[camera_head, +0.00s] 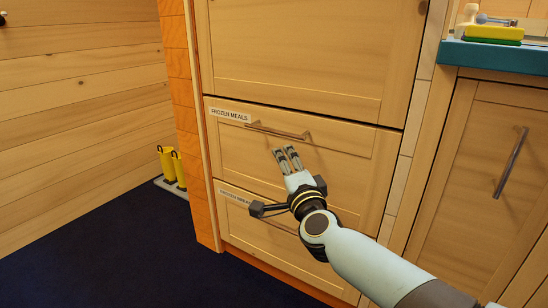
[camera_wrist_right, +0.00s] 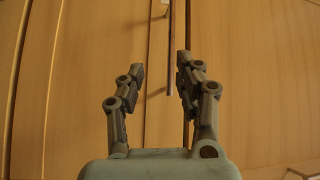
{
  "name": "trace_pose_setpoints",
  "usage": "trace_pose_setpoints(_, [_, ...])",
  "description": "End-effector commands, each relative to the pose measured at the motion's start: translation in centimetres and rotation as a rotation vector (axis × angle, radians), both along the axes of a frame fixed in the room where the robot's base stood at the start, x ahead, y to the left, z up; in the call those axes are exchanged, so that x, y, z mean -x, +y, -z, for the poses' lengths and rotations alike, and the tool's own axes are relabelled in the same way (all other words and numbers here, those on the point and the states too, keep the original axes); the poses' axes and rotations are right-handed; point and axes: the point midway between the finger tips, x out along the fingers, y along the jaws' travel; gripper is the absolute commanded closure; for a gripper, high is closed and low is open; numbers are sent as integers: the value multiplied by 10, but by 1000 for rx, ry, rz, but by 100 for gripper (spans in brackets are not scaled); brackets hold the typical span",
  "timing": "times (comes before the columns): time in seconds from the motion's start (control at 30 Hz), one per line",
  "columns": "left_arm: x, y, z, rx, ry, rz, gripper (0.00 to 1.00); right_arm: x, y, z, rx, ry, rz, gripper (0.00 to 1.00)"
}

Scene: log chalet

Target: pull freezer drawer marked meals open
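The freezer drawer labelled FROZEN MEALS (camera_head: 345,150) is the upper of two wooden drawers in the head view and looks shut. Its white label (camera_head: 230,115) is at its top left corner. Its slim bar handle (camera_head: 278,131) runs along the upper front; it also shows upright in the right wrist view (camera_wrist_right: 170,55). My right gripper (camera_head: 286,155) is just below the handle in the head view. In the right wrist view its fingers (camera_wrist_right: 160,68) are spread, with the handle seen ahead between them, apparently not gripped. My left gripper is not in view.
A lower drawer (camera_head: 262,240) with its own label and handle is partly behind my right arm. A large panel (camera_head: 310,50) is above. A cabinet door (camera_head: 485,180) and a blue-green counter (camera_head: 495,55) are at right. Yellow boots (camera_head: 172,167) stand at left; the dark floor (camera_head: 110,255) is clear.

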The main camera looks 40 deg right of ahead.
Motion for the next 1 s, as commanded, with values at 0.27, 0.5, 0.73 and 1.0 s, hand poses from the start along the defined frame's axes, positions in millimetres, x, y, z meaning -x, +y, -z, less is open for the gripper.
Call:
trace_pose_setpoints(0.27, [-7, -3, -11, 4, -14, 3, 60, -29, -14, -21, -54, -63, 18, 66])
trace_pose_setpoints(0.5, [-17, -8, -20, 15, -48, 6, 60, -73, -31, -25, -53, -59, 17, 66])
trace_pose_setpoints(0.73, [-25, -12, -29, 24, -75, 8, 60, -99, -42, -29, -53, -57, 16, 66])
trace_pose_setpoints(1.0, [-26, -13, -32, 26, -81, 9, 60, -103, -44, -31, -53, -57, 16, 66])
